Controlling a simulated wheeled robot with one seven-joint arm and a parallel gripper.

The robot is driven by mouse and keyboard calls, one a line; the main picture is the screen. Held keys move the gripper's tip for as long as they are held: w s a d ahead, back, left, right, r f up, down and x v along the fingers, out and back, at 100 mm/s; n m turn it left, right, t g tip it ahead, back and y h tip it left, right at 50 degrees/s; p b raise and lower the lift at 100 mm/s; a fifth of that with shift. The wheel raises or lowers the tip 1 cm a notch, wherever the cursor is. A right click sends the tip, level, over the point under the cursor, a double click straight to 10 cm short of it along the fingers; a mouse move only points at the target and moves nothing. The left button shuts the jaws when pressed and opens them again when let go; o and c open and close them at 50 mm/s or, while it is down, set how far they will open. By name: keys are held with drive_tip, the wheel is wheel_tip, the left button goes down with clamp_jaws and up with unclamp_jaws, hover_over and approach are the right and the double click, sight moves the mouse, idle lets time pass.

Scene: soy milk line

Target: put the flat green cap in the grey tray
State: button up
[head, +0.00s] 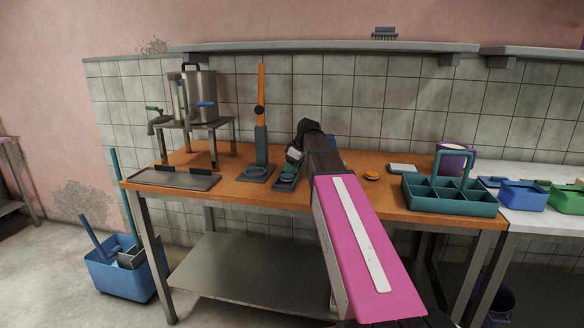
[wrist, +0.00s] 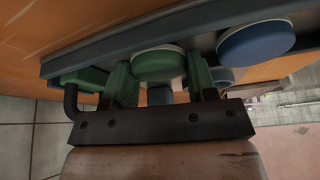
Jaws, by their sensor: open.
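The flat green cap (wrist: 158,65) shows in the wrist view, round with a pale rim, at a dark grey strip. My gripper (wrist: 158,78) is open, with one green finger on each side of the cap; whether they touch it I cannot tell. The grey tray (head: 172,179) lies flat at the table's left end and looks empty.
A blue cap (wrist: 256,42) sits right of the green cap in the wrist view. A press with an orange lever (head: 261,100) stands between my gripper and the tray. A steel pot (head: 200,95) is on a stand behind the tray. A green divided box (head: 449,198) stands at right.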

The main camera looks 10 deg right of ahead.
drive_tip(key=shift+s+f, duration=0.35)
drive_tip(key=shift+f, duration=0.2)
drive_tip(key=shift+w+r, duration=0.1)
drive_tip(key=shift+r, duration=0.35)
drive_tip(key=v, duration=1.2)
drive_tip(key=shift+w+r, duration=0.2)
drive_tip(key=shift+r, duration=0.15)
